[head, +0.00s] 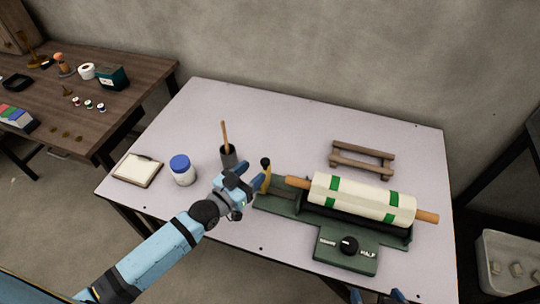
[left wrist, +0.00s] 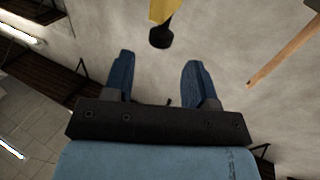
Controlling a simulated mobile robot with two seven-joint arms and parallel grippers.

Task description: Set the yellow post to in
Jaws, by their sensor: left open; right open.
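The yellow post (head: 266,180) stands at the left end of the green base (head: 284,206) and has a black knob on top. Its yellow part (left wrist: 160,11) and black knob (left wrist: 160,38) also show in the left wrist view, just beyond the fingertips. My left gripper (head: 250,176) is open just left of the post, with its fingers apart and nothing between them; it also shows in the left wrist view (left wrist: 158,62). My right gripper (head: 377,297) shows only as two blue tips, apart, at the bottom edge.
A white roll with green bands (head: 362,199) on a wooden rod lies across the base, behind a black dial (head: 349,246) marked HALF. A wooden rack (head: 362,160) stands behind. A dark cup (head: 229,156), blue-lidded jar (head: 182,170) and clipboard (head: 138,169) stand left.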

